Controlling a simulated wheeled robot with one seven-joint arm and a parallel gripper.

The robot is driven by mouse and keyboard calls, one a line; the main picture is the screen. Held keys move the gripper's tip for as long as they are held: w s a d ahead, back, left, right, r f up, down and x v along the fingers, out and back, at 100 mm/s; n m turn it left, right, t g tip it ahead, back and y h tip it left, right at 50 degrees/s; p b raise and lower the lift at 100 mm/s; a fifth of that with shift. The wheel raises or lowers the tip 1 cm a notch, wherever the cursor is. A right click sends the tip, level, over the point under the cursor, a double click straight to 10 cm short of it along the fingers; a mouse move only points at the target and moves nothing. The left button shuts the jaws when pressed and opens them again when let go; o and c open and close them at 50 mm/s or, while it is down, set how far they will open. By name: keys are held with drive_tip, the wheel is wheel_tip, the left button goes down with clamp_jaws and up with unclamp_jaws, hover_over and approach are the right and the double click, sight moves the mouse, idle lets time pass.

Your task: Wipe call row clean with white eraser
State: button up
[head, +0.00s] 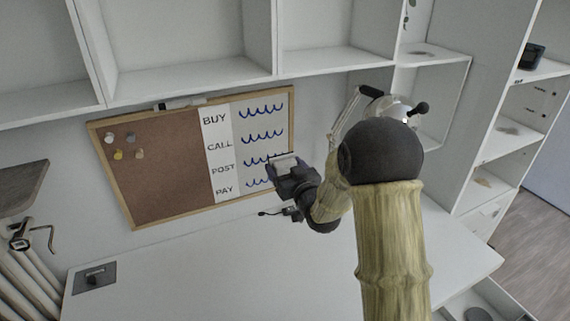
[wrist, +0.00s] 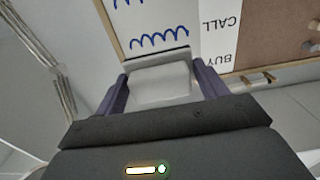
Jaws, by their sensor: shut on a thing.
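My gripper (head: 285,165) is shut on a white eraser (head: 284,162), a pale block that fills the space between the fingers in the wrist view (wrist: 160,84). The framed board has a white right part with the labels BUY, CALL (head: 220,146), POST and PAY. The call row's blue squiggle (head: 262,136) shows in the head view. My gripper is in front of the board's lower right and overlaps the right ends of the post and pay squiggles. I cannot tell whether the eraser touches the board.
The cork part (head: 158,165) holds several pins at the left. A white item (head: 182,102) sits on the board's top edge. Shelf compartments (head: 190,40) overhang the board. The white desk top (head: 200,270) is mostly clear, with a dark plate (head: 93,278) at left.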

drive_tip(key=shift+s+d, duration=0.1)
drive_tip(key=shift+s, duration=0.05)
drive_tip(key=shift+d+f, duration=0.2)
drive_tip(key=shift+f, duration=0.2)
drive_tip(key=s+d+f+m+h, duration=0.2)
drive_tip(key=s+d+f+h, duration=0.1)
drive_tip(key=d+f, duration=0.3)
drive_tip(key=s+d+f+m+t+h, duration=0.1)
drive_tip(key=s+d+f+h, duration=0.3)
drive_tip(key=f, duration=0.5)
drive_tip(key=shift+s+d+f+m, duration=0.15)
drive_tip(key=shift+d+f+m, duration=0.2)
drive_tip(key=shift+d+m, duration=0.65)
drive_tip(key=shift+d, duration=0.2)
